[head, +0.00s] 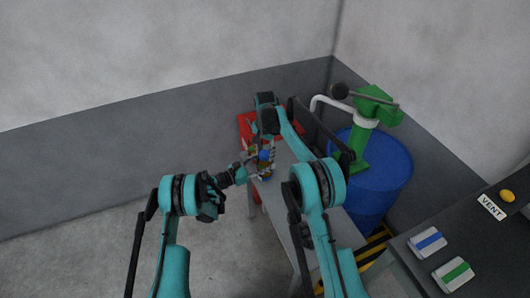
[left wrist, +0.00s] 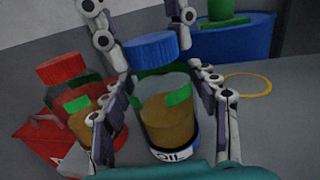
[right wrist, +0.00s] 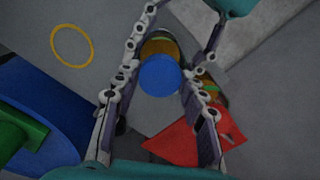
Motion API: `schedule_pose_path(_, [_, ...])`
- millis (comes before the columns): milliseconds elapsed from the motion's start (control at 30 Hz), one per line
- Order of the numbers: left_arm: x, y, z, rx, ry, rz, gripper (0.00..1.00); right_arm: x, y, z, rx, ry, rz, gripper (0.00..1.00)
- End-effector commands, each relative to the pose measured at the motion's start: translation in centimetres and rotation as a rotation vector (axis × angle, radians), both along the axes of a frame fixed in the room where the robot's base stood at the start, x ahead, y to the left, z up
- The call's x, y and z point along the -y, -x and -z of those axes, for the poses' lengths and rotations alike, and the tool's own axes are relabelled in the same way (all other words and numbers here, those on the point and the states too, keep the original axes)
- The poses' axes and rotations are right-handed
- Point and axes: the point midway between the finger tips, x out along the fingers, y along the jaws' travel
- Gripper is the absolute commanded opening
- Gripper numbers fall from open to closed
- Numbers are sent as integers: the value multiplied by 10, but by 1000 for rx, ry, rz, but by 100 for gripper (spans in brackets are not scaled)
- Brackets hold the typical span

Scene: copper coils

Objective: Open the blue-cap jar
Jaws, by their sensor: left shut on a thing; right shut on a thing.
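The blue-cap jar (left wrist: 168,118) is clear glass with amber contents, a green patch and a label reading OIL. It stands upright between the fingers of my left gripper (left wrist: 162,112), which is shut on its body from the side. Its blue cap (left wrist: 150,50) is at the jar's mouth; I cannot tell whether it is loose. My right gripper (right wrist: 155,85) comes from above and is shut on the cap, seen from the top in the right wrist view (right wrist: 160,75). In the head view the cap (head: 265,155) is small and the jar is partly hidden by my grippers.
A red-capped jar (left wrist: 66,88) stands left of the blue-cap jar in the left wrist view. A blue drum (head: 385,175) with a green pump (head: 372,110) stands right of the table.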

Motion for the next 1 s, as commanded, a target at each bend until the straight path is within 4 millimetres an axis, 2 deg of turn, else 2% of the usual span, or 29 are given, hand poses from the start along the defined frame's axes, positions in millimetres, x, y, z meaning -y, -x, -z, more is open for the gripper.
schedule_pose_path(800, [0, 1, 0, 0, 0, 2, 0, 0, -1, -1, 2, 0, -2032, 7])
schedule_pose_path(1000, [0, 1, 0, 0, 0, 2, 0, 0, -1, -2, 2, 0, -2388, 7])
